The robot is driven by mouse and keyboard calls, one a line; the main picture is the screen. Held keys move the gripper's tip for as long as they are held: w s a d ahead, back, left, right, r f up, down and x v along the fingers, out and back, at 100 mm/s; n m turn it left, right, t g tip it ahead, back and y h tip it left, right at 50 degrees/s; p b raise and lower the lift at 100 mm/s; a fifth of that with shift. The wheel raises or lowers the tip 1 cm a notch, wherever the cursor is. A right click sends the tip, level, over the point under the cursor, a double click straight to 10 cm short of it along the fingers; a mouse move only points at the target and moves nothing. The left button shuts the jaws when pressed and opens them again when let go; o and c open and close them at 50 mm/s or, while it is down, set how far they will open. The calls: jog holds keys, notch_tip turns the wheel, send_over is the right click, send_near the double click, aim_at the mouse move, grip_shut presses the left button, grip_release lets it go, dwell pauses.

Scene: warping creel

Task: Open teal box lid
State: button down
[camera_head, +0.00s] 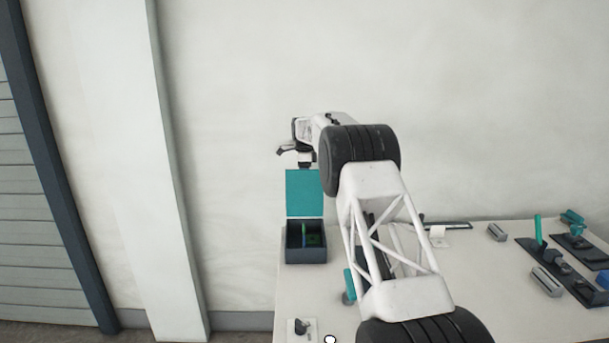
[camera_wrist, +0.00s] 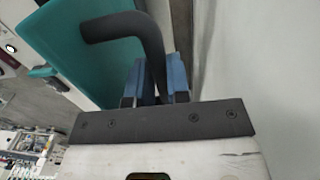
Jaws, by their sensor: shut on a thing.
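The box (camera_head: 306,254) is dark grey and sits at the back left of the table. Its teal lid (camera_head: 305,193) stands raised, about upright, at the back of the box, so the box's inside shows. In the wrist view the lid (camera_wrist: 75,55) fills the upper left, with a bent black handle (camera_wrist: 125,24) on it. My gripper (camera_head: 305,163) is at the lid's top edge. In the wrist view its blue fingers (camera_wrist: 161,82) are shut on the handle, whose end runs down between them.
The box holds a divider and small green parts. The wall is close behind the raised lid. My arm hides part of the table's middle. A white tag block (camera_head: 438,236), grey cylinders (camera_head: 497,232) and dark fixtures (camera_head: 545,258) stand to the right. A small dark part (camera_head: 301,327) lies at the front left.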

jog(key=shift+w+f, duration=0.15)
jog(key=shift+w, duration=0.5)
jog(key=c, duration=1.1)
grip_release()
notch_tip(320, 180, up, 8)
jog(key=shift+w, duration=0.3)
